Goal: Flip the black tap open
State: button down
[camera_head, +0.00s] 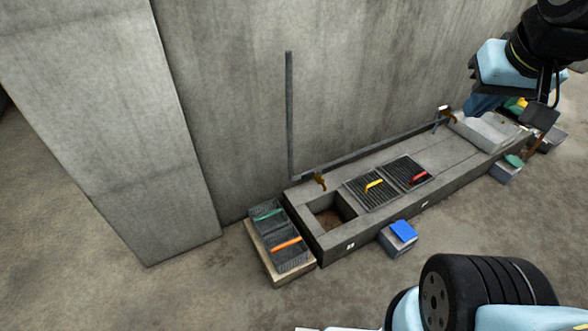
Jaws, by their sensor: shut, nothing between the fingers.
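Two small brownish tap-like fittings sit on the grey pipe along the wall: a near one (319,181) by the trough's left end and a far one (446,113) near its right end. I cannot make out a clearly black tap handle; one may be hidden behind my arm. My arm reaches in at the upper right. My gripper (542,116) appears as dark parts at its lower end, above the trough's far right end. It is shut with nothing held. Whether it touches anything there is unclear.
The concrete trough (336,243) has an open pit (332,215) at left and two dark grates with yellow (374,185) and red (420,177) handles. Two more grates lie on a pallet (277,276). A blue-topped block (402,232) stands in front. An upright pipe (289,115) rises at left.

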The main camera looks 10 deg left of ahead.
aim_at(318, 171)
jog(key=z, duration=0.15)
jog(key=i, duration=0.9)
jog(key=u, duration=0.05)
